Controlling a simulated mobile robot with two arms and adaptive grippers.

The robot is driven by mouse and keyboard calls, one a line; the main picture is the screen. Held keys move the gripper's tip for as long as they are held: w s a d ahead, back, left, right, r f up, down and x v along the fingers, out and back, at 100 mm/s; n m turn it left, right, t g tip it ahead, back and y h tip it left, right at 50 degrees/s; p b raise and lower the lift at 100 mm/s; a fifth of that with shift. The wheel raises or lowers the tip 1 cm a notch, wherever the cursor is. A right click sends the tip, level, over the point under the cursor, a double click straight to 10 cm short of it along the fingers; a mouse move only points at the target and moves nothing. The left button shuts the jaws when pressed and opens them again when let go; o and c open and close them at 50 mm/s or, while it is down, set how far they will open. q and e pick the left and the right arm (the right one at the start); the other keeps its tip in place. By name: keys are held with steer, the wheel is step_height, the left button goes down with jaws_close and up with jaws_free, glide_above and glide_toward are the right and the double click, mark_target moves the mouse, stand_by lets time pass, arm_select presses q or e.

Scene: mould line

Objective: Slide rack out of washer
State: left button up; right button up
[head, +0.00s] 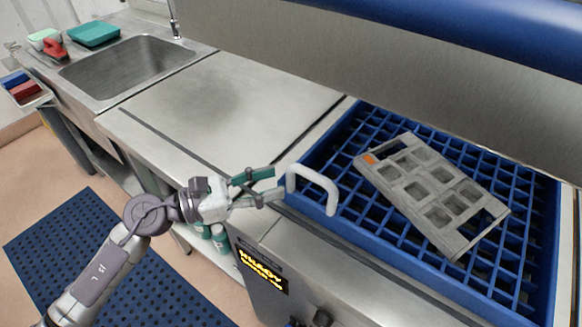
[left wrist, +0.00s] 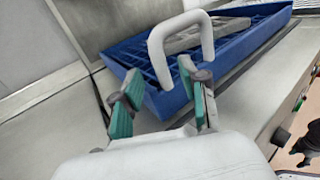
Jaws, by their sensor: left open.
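The blue rack (head: 350,233) sits in the washer under its raised grey hood (head: 330,60). A grey mould plate (head: 432,205) with square pockets and an orange mark lies tilted on the rack's grid. A white handle (head: 313,180) stands up from the rack's left side. My left gripper (head: 272,185) is open, its green-padded fingers just left of the handle. In the left wrist view, the handle (left wrist: 170,40) rises beyond and between the open fingers (left wrist: 155,85), with the blue rack (left wrist: 245,45) behind it. I cannot tell whether a finger touches it. My right gripper is not visible.
A bare steel counter (head: 215,105) lies left of the washer, with a sink (head: 125,68) beyond it. A green tray (head: 93,34) stands by the sink. A lit display (head: 262,271) is on the washer's front. A blue mat (head: 95,255) covers the floor.

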mark_target(291, 177)
arm_select(q)
steer(key=p+x, duration=0.1)
steer(key=x, duration=0.4)
steer(key=shift+a, duration=0.1)
jaws_close()
